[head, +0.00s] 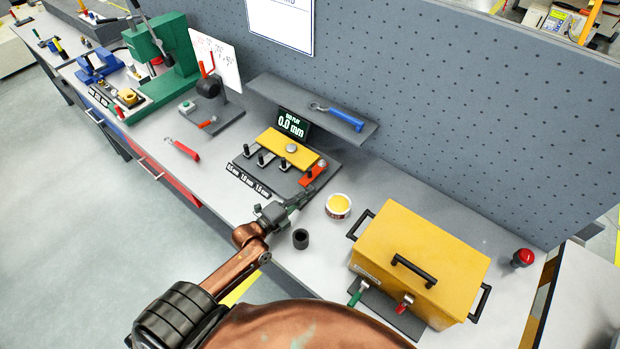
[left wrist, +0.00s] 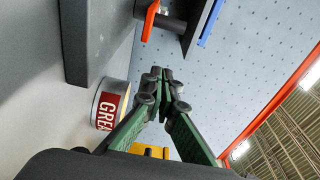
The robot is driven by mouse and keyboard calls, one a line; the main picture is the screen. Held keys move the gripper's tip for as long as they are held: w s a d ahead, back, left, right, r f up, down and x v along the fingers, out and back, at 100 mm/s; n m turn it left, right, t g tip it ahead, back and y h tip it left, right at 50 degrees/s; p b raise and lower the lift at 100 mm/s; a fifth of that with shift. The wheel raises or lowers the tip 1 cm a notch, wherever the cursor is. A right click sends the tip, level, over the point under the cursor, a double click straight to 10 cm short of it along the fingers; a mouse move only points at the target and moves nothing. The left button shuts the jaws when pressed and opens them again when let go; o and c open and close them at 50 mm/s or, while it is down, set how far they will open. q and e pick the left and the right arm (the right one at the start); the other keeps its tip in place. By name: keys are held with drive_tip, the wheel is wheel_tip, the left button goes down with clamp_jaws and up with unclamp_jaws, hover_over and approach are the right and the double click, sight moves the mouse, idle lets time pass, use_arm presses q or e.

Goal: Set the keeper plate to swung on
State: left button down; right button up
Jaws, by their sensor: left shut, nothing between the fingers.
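The orange keeper plate (head: 314,172) sits at the right end of the dark fixture base (head: 264,177), by the end of a yellow bar (head: 287,149). A black pin stands at the plate. An orange piece (left wrist: 150,20) beside a dark pin shows at the top of the left wrist view and looks like the same plate. My left gripper (head: 303,195) is shut and empty, just in front of the plate and apart from it. Its closed fingertips (left wrist: 163,76) show in the left wrist view. My right gripper is not in view.
A grease tin (head: 338,206) and a black cup (head: 300,238) stand close to my left gripper. A yellow box (head: 420,262) with black handles stands to the right. A shelf with a blue-handled wrench (head: 338,116) overhangs behind the fixture. The bench left of the fixture is mostly clear.

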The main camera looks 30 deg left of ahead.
sight(309, 182)
use_arm(q)
drive_tip(key=x, duration=0.6)
drive_tip(key=shift+s+r, duration=0.1)
drive_tip(key=a, duration=0.3)
drive_tip(key=shift+s, duration=0.2)
drive_tip(key=shift+a, duration=0.45)
drive_tip(key=shift+a, duration=0.15)
